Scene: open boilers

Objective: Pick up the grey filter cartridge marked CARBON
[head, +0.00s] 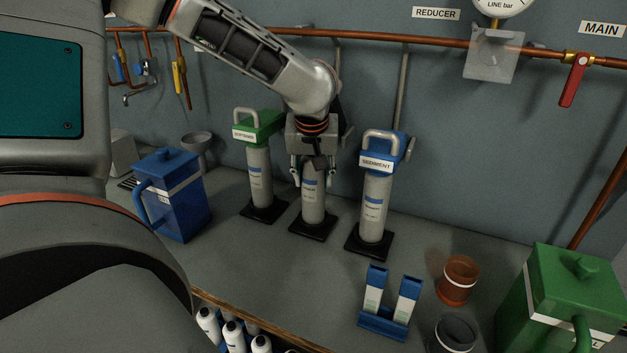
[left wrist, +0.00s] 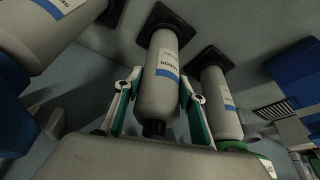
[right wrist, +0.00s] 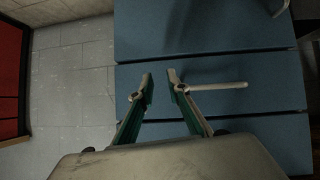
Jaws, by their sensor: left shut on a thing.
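The grey CARBON filter cartridge (head: 313,203) stands upright on a black square base, between two other cartridges. In the left wrist view the cartridge (left wrist: 157,98) shows upside down, with its blue-striped label and a black stub at its top. My left gripper (head: 312,178) comes down from above and is shut on its upper body, one finger on each side. The gripper hides the cartridge's top in the head view. My right gripper (right wrist: 159,88) is open and empty in the right wrist view, in front of blue panels; it is not in the head view.
Close on either side stand a cartridge with a green head (head: 258,175) and one with a blue SEDIMENT head (head: 376,205). A blue jug (head: 183,208), a blue holder (head: 385,325), an orange cup (head: 457,282) and a green container (head: 565,300) stand on the counter. A copper pipe (head: 400,42) runs behind.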

